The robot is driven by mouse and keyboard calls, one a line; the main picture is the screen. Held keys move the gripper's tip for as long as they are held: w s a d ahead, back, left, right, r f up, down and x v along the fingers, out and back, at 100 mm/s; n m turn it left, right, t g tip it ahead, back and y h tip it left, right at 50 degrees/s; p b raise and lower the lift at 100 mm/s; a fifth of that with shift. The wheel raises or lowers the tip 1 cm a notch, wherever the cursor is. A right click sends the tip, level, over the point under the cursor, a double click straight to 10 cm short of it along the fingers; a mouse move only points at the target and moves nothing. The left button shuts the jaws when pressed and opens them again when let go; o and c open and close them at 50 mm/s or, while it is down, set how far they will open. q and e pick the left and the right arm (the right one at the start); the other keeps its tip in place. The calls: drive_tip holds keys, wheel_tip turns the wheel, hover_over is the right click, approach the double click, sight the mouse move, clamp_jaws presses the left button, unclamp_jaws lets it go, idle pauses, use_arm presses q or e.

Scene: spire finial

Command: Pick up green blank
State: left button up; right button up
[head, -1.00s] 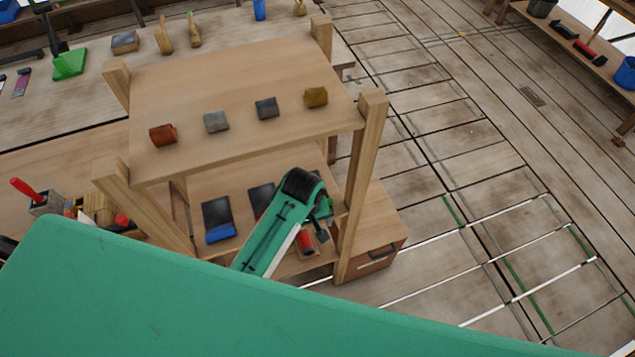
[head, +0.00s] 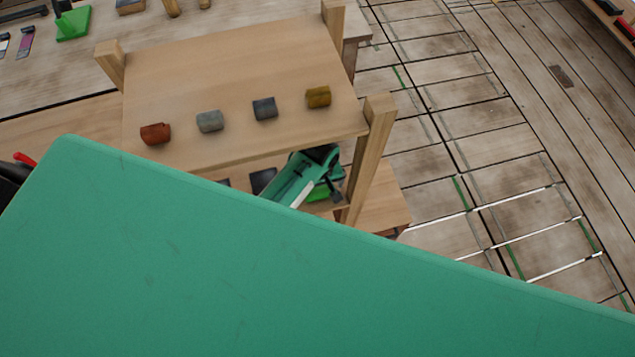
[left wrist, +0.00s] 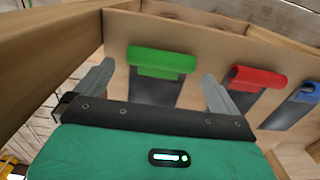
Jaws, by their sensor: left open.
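The green blank (left wrist: 162,61) shows in the left wrist view as a green bar at one end of a dark flat plate, lying on a wooden shelf. In the head view a bit of green (head: 318,192), likely the same piece, shows beside my left gripper (head: 335,192) under the upper shelf. My left gripper (left wrist: 157,71) is open and empty. In the left wrist view its fingers stand on either side of the green bar; I cannot tell how far short of it they are. My right gripper is not in view.
A red-ended piece (left wrist: 258,77) and a blue-ended piece (left wrist: 306,93) lie to the right on the same shelf. The upper shelf (head: 230,70) holds red, grey, dark and yellow blocks above my arm. A wooden post (head: 371,155) stands close to the gripper's right.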

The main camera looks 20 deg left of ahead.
use_arm(q)
wheel_tip(320, 180, down, 2)
drive_tip(key=shift+f, duration=0.1)
drive_tip(key=shift+c, duration=0.7)
drive_tip(key=c, duration=1)
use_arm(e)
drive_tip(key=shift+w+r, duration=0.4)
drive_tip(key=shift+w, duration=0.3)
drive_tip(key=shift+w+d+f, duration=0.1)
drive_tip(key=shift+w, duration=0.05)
